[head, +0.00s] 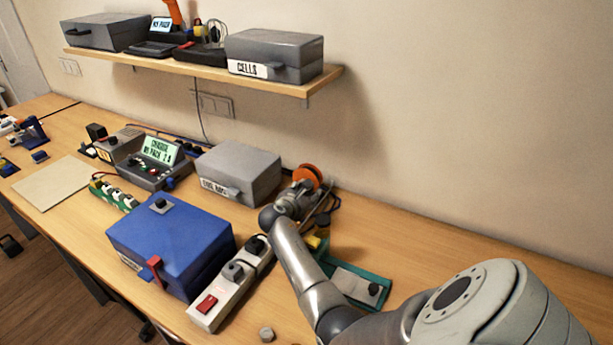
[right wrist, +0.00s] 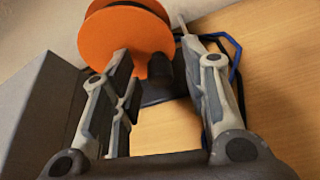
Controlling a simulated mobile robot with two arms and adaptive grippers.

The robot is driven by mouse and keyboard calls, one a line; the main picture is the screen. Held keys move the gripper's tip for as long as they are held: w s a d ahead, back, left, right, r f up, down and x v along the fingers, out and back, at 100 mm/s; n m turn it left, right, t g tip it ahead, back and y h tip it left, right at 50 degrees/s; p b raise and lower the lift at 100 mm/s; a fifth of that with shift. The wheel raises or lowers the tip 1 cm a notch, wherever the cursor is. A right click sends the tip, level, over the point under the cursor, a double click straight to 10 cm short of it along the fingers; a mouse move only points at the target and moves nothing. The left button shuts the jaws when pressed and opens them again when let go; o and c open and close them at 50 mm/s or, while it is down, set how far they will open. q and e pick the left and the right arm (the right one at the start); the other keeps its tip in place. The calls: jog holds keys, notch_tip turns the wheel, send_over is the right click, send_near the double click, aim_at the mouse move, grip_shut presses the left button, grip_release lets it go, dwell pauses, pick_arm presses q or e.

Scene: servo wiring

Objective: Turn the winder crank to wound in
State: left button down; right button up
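The winder shows as an orange reel (head: 308,174) at the back of the bench, beside the grey box. In the right wrist view its orange disc (right wrist: 128,38) fills the upper left. A dark knob (right wrist: 160,68), which looks like the crank handle, stands in front of the disc. My right gripper (right wrist: 157,50) is open, its two fingers well apart, with the dark knob showing between them; I cannot tell whether either finger touches it. In the head view my right gripper (head: 318,195) is at the reel, partly hiding it. My left gripper is not in view.
A grey box (head: 240,170) stands close left of the reel. A blue case (head: 170,240), a power strip (head: 230,285) and a green tray (head: 375,275) lie nearer. A shelf (head: 200,70) hangs above. Bare bench lies right of the reel.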

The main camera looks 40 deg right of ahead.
jog(key=v, duration=1.2)
